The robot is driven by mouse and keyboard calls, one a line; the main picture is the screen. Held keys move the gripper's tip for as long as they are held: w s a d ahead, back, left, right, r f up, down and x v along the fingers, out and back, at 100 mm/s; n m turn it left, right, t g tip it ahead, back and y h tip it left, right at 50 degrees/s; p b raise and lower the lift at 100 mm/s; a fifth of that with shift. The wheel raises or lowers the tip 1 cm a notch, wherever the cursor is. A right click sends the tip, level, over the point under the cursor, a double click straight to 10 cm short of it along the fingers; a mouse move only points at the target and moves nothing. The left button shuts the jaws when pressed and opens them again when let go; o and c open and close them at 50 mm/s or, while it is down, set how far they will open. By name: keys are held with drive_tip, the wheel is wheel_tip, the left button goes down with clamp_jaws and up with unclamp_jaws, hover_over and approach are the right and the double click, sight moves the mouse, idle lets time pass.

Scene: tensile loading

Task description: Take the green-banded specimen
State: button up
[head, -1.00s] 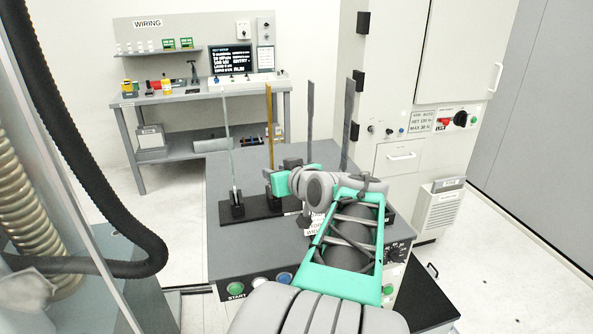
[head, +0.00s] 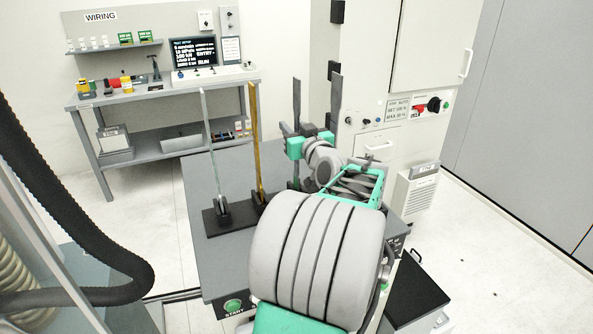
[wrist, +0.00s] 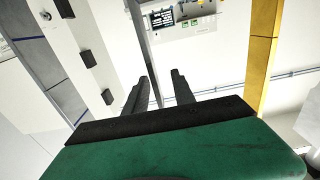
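Several tall flat specimens stand upright in a row on a dark rack (head: 226,222) on the grey bench. They are a pale strip (head: 209,150), a gold strip (head: 254,135), a dark grey strip (head: 297,100) and another dark strip (head: 334,100). I cannot make out a green band on any. My gripper (head: 307,130) is at the third strip. In the wrist view my gripper's black fingers (wrist: 160,92) are apart, and a grey strip (wrist: 143,45) runs behind or between them; contact is not clear. The gold strip (wrist: 264,50) is to the right, a grey strip with thin blue lines (wrist: 45,75) to the left.
A WIRING workbench (head: 160,97) with a screen (head: 193,52) stands at the back left. A tall cabinet (head: 425,60) stands right behind the bench. A black hose (head: 80,240) hangs at the left. Open floor lies to the right.

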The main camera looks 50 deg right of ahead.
drive_tip(key=shift+w+d, duration=0.2)
drive_tip(key=shift+w, duration=0.05)
drive_tip(key=shift+s+a, duration=0.1)
clamp_jaws()
idle(0.9)
